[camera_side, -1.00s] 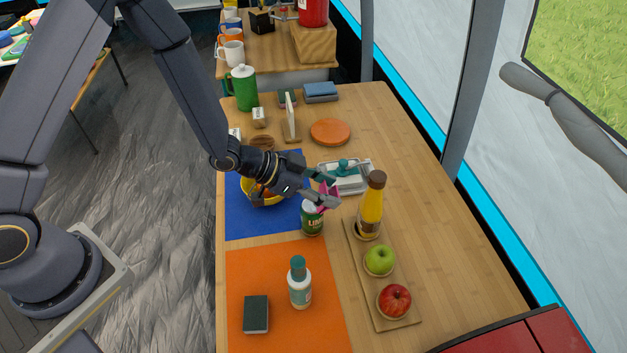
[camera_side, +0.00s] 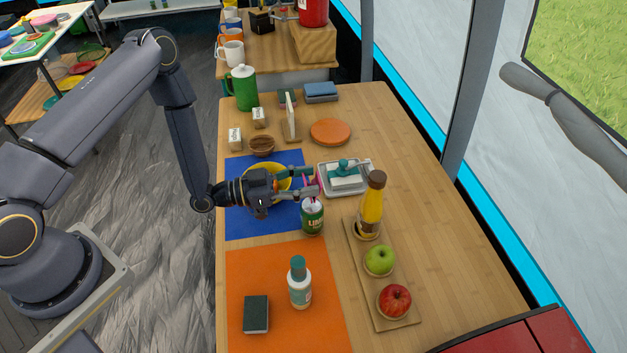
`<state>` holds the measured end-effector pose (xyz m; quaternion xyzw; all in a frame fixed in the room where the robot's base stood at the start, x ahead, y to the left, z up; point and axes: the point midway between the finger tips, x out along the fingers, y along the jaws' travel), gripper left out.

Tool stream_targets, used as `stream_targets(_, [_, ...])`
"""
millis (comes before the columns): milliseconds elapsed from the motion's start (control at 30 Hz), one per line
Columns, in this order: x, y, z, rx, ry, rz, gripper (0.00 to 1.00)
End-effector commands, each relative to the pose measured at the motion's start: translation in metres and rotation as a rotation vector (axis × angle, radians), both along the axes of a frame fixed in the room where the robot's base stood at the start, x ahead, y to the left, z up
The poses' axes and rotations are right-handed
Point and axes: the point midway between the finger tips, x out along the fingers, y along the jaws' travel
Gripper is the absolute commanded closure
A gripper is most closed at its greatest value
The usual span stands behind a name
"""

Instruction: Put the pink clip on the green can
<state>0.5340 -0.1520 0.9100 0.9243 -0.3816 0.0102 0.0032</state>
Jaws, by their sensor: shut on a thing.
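The green can (camera_side: 313,218) stands upright on the table at the right edge of the blue mat, its pale top showing. My gripper (camera_side: 308,183) is just above and behind the can, shut on the pink clip (camera_side: 316,181). Only small pink parts of the clip show between and beside the fingers. The clip's lower end is close to the can's top; I cannot tell whether they touch.
A yellow bowl (camera_side: 284,171) sits on the blue mat (camera_side: 250,222) behind my gripper. A white dish (camera_side: 333,190) and a yellow bottle (camera_side: 371,205) stand close on the right. A white bottle (camera_side: 300,285) stands in front on the orange mat (camera_side: 270,265).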

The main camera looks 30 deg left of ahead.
Motion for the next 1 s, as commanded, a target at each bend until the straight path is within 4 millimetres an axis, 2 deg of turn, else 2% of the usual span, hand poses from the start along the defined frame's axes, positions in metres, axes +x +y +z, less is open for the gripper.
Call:
stream_targets(100, [0.0,0.0,-0.02,0.002,0.004,-0.001,0.68])
stream_targets(200, [0.0,0.0,-0.03,0.002,0.002,-0.001,0.68])
stream_targets(667, [0.0,0.0,-0.037,0.002,0.002,-0.001,0.68])
stream_targets(700, [0.0,0.0,-0.037,0.003,0.001,-0.001,0.46])
stream_targets(900, [0.0,0.0,-0.036,0.002,0.002,-0.001,0.25])
stream_targets(1000, [0.0,0.0,-0.036,0.002,0.002,-0.001,0.25])
